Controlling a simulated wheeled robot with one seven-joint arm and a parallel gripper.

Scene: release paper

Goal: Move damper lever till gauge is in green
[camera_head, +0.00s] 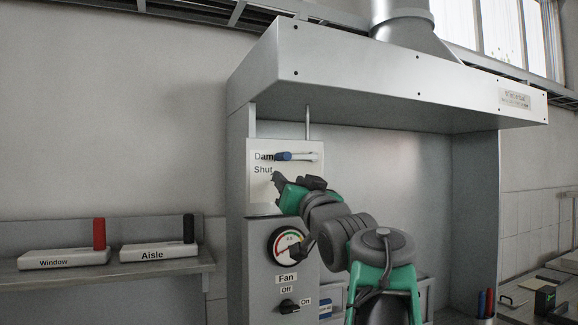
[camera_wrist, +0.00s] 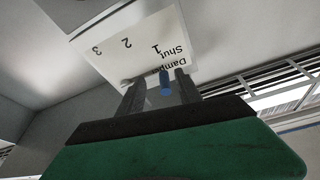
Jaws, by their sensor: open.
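The damper lever (camera_head: 284,156) has a blue grip and a pale bar, and lies about level across the top of the white "Damper / Shut" plate (camera_head: 261,186). My gripper (camera_head: 276,177) is open just below the lever in the head view and hides part of the plate. In the wrist view, the lever's blue end (camera_wrist: 165,84) shows between the spread fingers of my gripper (camera_wrist: 158,86); contact cannot be told. The plate (camera_wrist: 130,50) shows 1, 2 and 3 there. The round gauge (camera_head: 287,246) has a coloured arc; its needle is too small to read surely.
The fan knob (camera_head: 289,306) is below the gauge. The metal hood (camera_head: 390,90) overhangs the panel. On the left shelf (camera_head: 110,272) stand a Window block (camera_head: 64,259) with a red peg and an Aisle block (camera_head: 159,250) with a black peg. The wall left of the panel is clear.

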